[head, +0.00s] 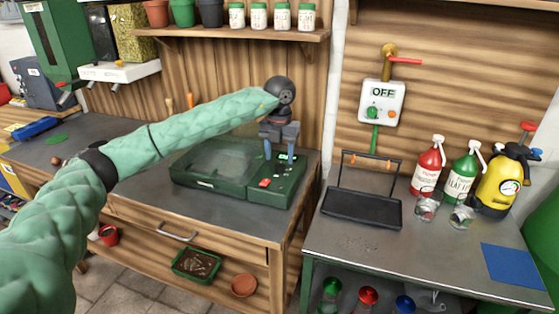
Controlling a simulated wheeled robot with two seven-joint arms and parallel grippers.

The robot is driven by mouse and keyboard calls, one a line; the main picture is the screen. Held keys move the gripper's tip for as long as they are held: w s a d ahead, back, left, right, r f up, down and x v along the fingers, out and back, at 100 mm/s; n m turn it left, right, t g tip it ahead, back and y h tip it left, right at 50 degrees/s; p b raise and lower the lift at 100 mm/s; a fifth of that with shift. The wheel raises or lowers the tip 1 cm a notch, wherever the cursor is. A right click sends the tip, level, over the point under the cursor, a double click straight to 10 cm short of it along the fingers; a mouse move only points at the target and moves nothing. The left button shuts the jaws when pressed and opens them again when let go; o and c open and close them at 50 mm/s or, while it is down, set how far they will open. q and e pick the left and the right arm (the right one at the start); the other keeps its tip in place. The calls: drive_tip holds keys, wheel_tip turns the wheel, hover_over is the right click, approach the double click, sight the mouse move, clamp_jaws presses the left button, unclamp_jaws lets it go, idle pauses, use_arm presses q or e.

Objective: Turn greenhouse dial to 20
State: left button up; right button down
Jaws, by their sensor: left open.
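The greenhouse (195,185) is a dark green box with a clear lid, standing on the left workbench. Its control panel is the right part of the box, with a small lit green display (287,157) and a red switch (264,183). My left gripper (280,152) points down over the back of this panel, its two fingers apart. The dial cannot be made out; the gripper may hide it. I cannot tell whether the fingers touch anything. My right gripper is not in view.
A shelf with pots and white jars (259,16) hangs above. On the right bench are a black tray (360,207), a red bottle (427,170), a green bottle (461,172) and a yellow sprayer (497,188). A wall box (381,103) reads OFF. The bench front left of the greenhouse is clear.

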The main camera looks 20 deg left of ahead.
sight(280, 165)
use_arm(q)
drive_tip(key=shift+f, duration=1.55)
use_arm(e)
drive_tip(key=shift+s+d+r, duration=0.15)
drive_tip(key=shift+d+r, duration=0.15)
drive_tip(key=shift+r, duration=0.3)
use_arm(q)
drive_tip(key=c, duration=1)
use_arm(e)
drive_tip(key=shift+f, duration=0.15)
